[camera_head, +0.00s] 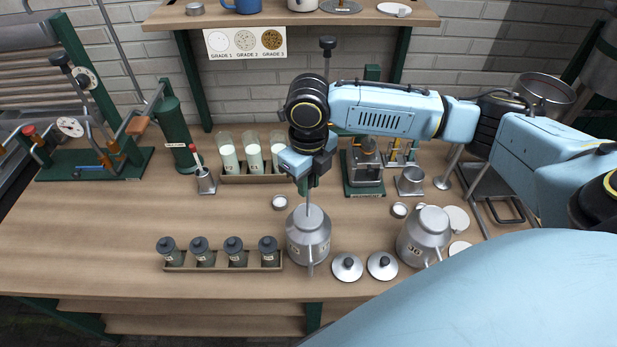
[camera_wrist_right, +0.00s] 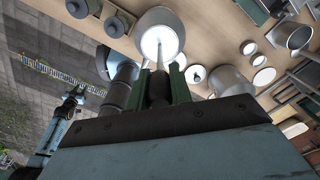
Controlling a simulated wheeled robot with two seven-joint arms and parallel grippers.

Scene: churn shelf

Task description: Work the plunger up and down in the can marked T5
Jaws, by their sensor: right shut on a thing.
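A grey metal can (camera_head: 308,243) with a front spout stands at the middle of the bench; its small label is too small to read surely. The wrist view shows white liquid (camera_wrist_right: 160,43) inside the open can. A thin upright plunger rod (camera_head: 307,205) stands in its mouth. My right gripper (camera_head: 306,184) is above the can, shut on the plunger's dark handle (camera_wrist_right: 158,90), which sits between the green fingers in the wrist view. The rod's lower end is hidden in the can. My left arm's end (camera_wrist_right: 75,97) shows small in the wrist view; its fingers are unclear.
A second grey can (camera_head: 423,238) stands to the right, with two knobbed lids (camera_head: 347,267) between the cans. A rack of dark-capped jars (camera_head: 220,262) stands close left. Milk bottles (camera_head: 254,156) and a green-based device (camera_head: 364,166) are behind. The bench's left front is clear.

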